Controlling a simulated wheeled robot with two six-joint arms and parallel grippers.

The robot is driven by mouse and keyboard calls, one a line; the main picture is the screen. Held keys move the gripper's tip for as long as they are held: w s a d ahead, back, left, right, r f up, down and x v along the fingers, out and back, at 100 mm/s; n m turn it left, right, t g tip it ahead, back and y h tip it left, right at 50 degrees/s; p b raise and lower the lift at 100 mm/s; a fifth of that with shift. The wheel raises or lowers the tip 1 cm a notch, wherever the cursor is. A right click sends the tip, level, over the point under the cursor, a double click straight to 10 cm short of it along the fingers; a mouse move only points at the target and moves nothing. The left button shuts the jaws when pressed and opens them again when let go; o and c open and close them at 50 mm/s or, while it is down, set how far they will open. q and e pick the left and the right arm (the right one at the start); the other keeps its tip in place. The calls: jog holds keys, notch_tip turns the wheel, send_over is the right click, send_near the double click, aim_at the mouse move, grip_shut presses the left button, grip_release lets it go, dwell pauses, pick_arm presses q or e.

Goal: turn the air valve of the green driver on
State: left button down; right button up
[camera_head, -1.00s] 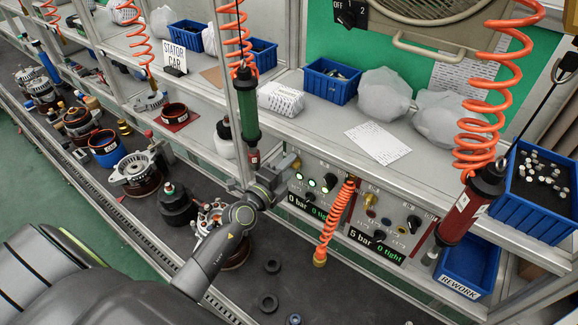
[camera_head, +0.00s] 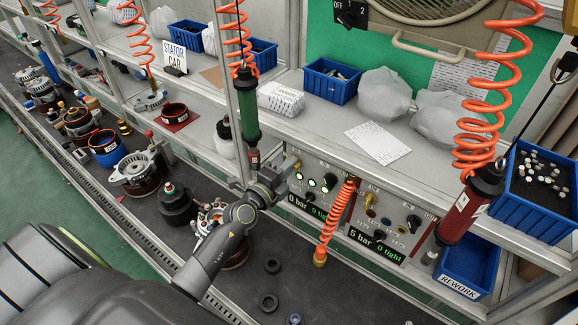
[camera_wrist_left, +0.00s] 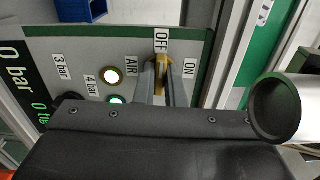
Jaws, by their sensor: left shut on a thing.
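The green driver (camera_head: 247,112) hangs upright on its orange coil hose, behind my left gripper (camera_head: 284,172). Its air panel (camera_head: 312,185) is at the shelf front and reads 0 bar and 0 tight. In the left wrist view the brass-yellow air valve handle (camera_wrist_left: 162,66) lies in line with the OFF label, with ON to its right and AIR to its left. My left gripper (camera_wrist_left: 162,84) has one finger on each side of the handle and is shut on it. My right gripper is not in view.
A second panel (camera_head: 378,225) reading 5 bar sits to the right, with a red driver (camera_head: 458,215) hanging beside it. An orange hose (camera_head: 332,222) hangs between the panels. A conveyor (camera_head: 330,290) with parts runs below. A blue rework bin (camera_head: 468,265) is at the right.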

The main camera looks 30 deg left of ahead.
pick_arm(q)
jog(key=shift+f+m, duration=0.1)
jog(key=shift+m, duration=8.6)
jog(key=c, duration=1.5)
grip_release()
jog(key=shift+s, duration=0.1)
jog(key=s+a+b, duration=0.2)
jog(key=s+b, duration=0.1)
jog(key=s, duration=1.4)
jog(key=shift+a, duration=0.2)
